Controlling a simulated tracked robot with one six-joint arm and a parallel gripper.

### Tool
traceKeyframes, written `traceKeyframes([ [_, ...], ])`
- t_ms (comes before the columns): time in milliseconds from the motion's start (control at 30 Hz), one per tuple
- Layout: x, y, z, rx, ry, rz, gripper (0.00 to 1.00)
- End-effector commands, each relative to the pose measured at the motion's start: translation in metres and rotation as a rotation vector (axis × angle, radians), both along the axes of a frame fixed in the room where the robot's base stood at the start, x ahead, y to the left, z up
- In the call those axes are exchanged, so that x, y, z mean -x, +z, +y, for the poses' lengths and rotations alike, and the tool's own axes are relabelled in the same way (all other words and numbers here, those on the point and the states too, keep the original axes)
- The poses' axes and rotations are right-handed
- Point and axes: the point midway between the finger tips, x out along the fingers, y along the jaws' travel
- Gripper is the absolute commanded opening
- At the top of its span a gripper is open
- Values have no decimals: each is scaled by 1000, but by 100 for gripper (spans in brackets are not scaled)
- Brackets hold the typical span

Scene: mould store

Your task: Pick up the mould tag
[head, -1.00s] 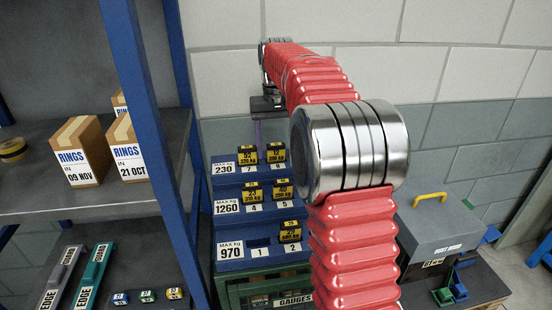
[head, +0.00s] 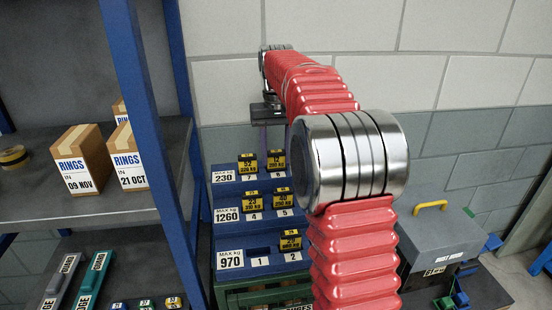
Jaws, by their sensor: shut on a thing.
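My gripper (head: 266,112) is at the far end of my red arm, small and dark, above the top step of the blue tag rack (head: 231,262). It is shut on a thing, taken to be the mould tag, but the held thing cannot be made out. Yellow-and-black tags stand on the rack: one at 7 (head: 247,163), one at 6 (head: 276,160), one at 4 (head: 252,199), one at 5 (head: 283,196) and one at 2 (head: 290,240). Place 1 (head: 260,250) is bare.
A blue-framed shelf (head: 145,120) with cardboard boxes (head: 80,158) stands close on the left. Small coloured blocks (head: 146,304) lie on its lower level. A grey case (head: 440,240) with a yellow handle is at the right. My arm hides the rack's right side.

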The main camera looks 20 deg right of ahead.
Motion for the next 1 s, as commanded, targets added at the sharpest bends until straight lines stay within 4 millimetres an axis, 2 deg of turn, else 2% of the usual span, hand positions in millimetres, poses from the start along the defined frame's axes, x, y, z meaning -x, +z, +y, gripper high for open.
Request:
traceKeyframes([
  [600, -1, 83, 0, 1, 0, -2, 18],
  [800, 0, 93, 0, 0, 0, 0, 18],
  [1000, 0, 95, 0, 0, 0, -1, 18],
])
